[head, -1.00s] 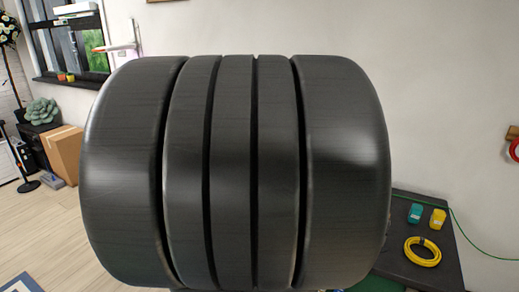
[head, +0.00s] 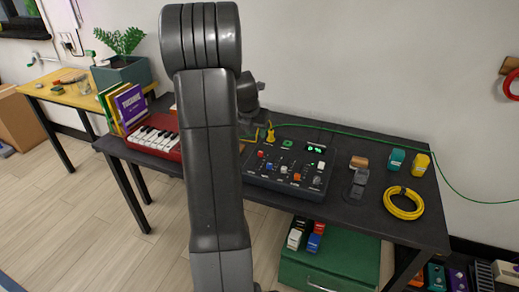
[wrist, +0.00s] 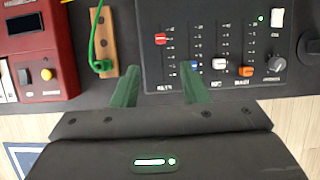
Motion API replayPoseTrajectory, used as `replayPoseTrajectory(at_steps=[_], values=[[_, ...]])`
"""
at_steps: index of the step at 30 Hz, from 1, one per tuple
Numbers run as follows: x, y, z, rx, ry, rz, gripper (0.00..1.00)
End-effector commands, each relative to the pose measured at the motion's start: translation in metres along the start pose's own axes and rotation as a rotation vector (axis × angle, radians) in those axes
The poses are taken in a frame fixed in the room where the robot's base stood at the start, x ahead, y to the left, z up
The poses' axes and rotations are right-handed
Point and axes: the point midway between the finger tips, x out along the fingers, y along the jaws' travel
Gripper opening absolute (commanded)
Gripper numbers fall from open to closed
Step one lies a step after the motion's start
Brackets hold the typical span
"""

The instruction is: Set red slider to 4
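The mixer panel (head: 290,170) lies on the dark bench in the head view. In the wrist view the red slider (wrist: 160,39) sits in the leftmost track, in its upper part, with scale marks to its right. A blue slider (wrist: 196,65), a white slider (wrist: 220,63) and an orange slider (wrist: 246,71) sit lower in the tracks to its right. My gripper (wrist: 160,88) is open and empty. Its two green fingers are apart, below the red slider in the picture, with the right fingertip close to the blue slider. In the head view my arm hides the gripper.
A red keyboard (head: 155,134) stands left of the mixer. A wooden strip (wrist: 103,40) with a green cable lies between them. A grey device (head: 358,183), teal box (head: 396,160), yellow box (head: 420,164) and yellow cable coil (head: 403,203) lie to the right.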

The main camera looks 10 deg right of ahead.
Motion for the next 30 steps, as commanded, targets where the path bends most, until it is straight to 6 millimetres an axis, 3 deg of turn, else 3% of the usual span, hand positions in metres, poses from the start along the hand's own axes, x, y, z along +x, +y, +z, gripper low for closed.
replayPoseTrajectory(at_steps=[5,18,24,30], values=[[0.022,-0.001,-0.001,-0.002,0.003,-0.002,0.4],[0.108,0.0,-0.001,0.0,0.003,-0.001,0.4],[0.129,0.0,0.0,0.001,0.001,0.0,0.4],[0.135,0.0,0.0,0.001,0.0,0.0,0.4]])
